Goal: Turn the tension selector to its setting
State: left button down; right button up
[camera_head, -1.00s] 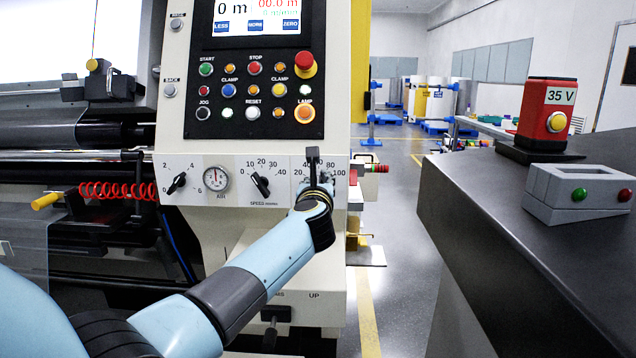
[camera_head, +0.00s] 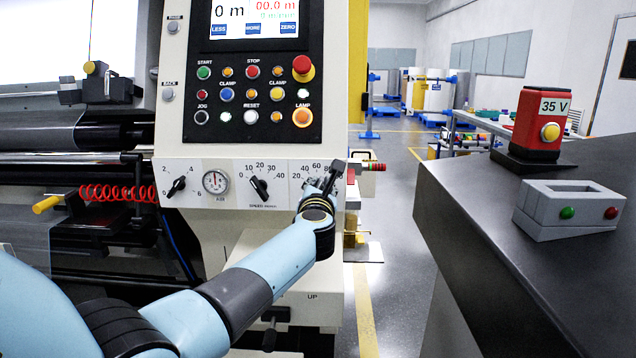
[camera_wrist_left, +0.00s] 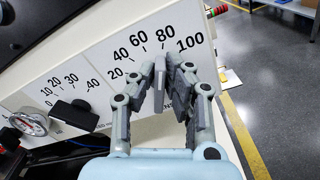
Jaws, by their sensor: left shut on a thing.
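The tension selector (camera_wrist_left: 160,78) is a dark grey knob on the white panel, with a scale whose 20, 40, 60, 80 and 100 show in the left wrist view. My left gripper (camera_wrist_left: 170,82) is shut on it, with the fingers closed around the knob. The knob's upper end points between 60 and 80 in that view. In the head view my left gripper (camera_head: 322,185) is at the right end of the panel and hides most of the selector. My right gripper is not in view.
The speed knob (camera_head: 259,188), the air gauge (camera_head: 215,182) and another knob (camera_head: 177,187) are left of the selector. Buttons and a red stop button (camera_head: 302,66) sit above. A dark bench (camera_head: 500,230) with a grey button box (camera_head: 570,212) stands at the right.

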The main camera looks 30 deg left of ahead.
pick_arm(q)
jog(key=shift+d+f+m, duration=0.1)
jog(key=shift+m, duration=0.3)
jog(key=c, duration=1.4)
grip_release()
jog(key=v, duration=1.2)
